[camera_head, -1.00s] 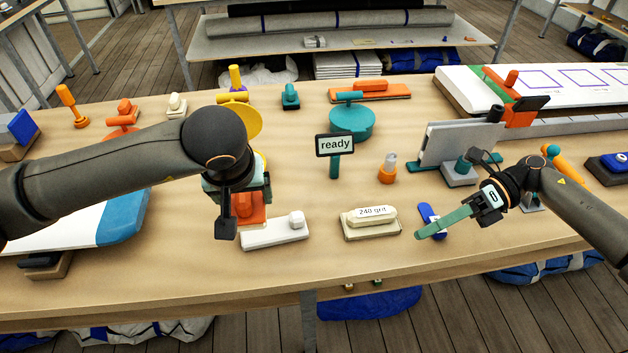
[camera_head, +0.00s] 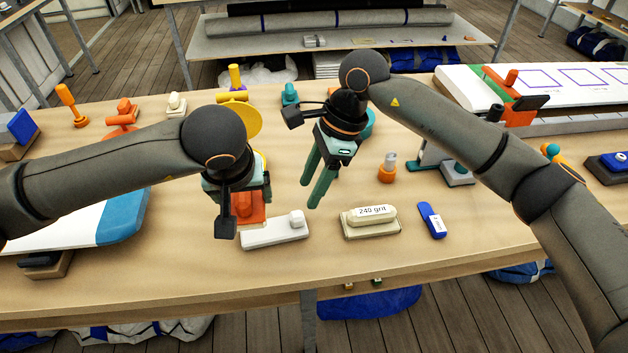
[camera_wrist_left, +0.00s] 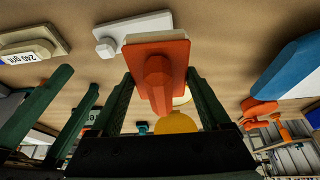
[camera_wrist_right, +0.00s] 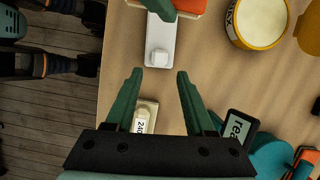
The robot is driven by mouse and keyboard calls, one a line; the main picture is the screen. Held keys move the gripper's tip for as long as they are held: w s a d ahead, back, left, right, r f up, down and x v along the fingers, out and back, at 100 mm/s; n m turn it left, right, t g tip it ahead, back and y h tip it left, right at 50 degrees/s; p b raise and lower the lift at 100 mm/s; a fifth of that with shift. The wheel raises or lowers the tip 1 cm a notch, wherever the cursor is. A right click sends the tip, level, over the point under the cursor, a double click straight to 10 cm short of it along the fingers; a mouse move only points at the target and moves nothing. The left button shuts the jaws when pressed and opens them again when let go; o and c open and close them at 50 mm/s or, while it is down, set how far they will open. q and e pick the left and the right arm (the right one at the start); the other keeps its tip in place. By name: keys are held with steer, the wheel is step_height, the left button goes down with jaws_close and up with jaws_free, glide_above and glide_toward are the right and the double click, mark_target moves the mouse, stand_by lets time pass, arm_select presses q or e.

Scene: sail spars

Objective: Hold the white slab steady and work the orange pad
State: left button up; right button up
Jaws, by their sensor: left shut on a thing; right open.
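The white slab (camera_head: 268,234) with a white knob lies on the table near its front edge. It also shows in the left wrist view (camera_wrist_left: 135,28) and the right wrist view (camera_wrist_right: 158,30). The orange pad (camera_head: 255,216) is at the slab's far left end; I cannot tell how far it overlaps the slab. My left gripper (camera_wrist_left: 157,78) is shut on the pad's orange grip (camera_wrist_left: 157,72). My right gripper (camera_head: 309,194) is open and empty, above the table beyond the slab, pointing down.
A cream block labelled 240 grit (camera_head: 372,216) and a blue labelled piece (camera_head: 432,222) lie to the right of the slab. The "ready" sign (camera_wrist_right: 237,127) and a yellow tin (camera_wrist_right: 258,22) stand farther back. An orange-based bottle (camera_head: 387,170) stands right.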

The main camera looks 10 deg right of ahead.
mark_target(299, 214)
steer(key=x, duration=0.7)
steer(key=shift+f, duration=0.15)
jaws_close()
stand_by(0.3)
steer(key=shift+s+f, duration=0.1)
steer(key=shift+f, duration=0.05)
stand_by(2.2)
steer(key=shift+o, duration=0.7)
jaws_free()
steer(key=shift+c, duration=0.2)
jaws_close()
stand_by(2.2)
